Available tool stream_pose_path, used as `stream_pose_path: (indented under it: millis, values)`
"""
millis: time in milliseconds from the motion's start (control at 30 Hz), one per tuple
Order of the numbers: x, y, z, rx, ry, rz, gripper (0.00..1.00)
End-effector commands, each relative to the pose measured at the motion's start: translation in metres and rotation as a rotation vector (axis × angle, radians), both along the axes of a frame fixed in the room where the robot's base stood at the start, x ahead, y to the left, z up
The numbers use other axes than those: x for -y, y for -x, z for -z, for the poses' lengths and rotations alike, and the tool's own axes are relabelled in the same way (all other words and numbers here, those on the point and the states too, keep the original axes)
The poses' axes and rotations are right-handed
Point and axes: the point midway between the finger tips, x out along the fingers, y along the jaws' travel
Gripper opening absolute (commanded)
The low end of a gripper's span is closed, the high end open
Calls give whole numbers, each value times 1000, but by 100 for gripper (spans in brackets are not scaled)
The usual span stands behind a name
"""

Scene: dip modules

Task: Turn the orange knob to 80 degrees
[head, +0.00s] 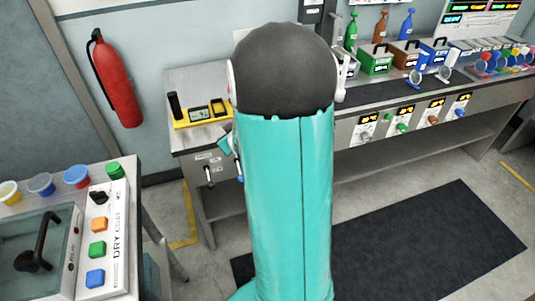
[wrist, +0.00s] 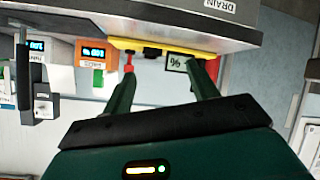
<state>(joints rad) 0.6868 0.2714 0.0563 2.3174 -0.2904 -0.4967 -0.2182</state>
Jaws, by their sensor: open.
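The orange knob (head: 432,119) is small in the head view, on the front panel of the long bench at right. It sits below a lit display, between a green knob (head: 402,127) and a blue knob (head: 459,112). Its angle is too small to read. My gripper (wrist: 168,68) is open in the wrist view, with its two dark fingers apart and nothing seen between them. In the head view my arm hides most of it, near the bench's left end, well left of the orange knob. I cannot make out the orange knob in the wrist view.
A yellow-based device (head: 200,113) lies on the bench's left end. Bottles and coloured boxes stand along its back. A DRY COAT panel (head: 103,240) with buttons is at left. A fire extinguisher (head: 115,80) hangs on the wall. The floor before the knobs, with a dark mat (head: 430,240), is clear.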

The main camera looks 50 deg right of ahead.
Motion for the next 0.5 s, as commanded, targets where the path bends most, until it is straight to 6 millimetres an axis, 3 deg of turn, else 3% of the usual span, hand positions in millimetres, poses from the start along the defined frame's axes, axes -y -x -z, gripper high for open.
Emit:
stream_pose_path:
  millis: [33, 200, 367, 500]
  values:
    - [18, 6, 22, 13, 10, 5, 59]
    - [66, 28, 77, 103, 58, 2, 59]
    - [98, 63, 128, 200, 90, 11, 59]
    - [112, 102, 172, 296, 112, 28, 59]
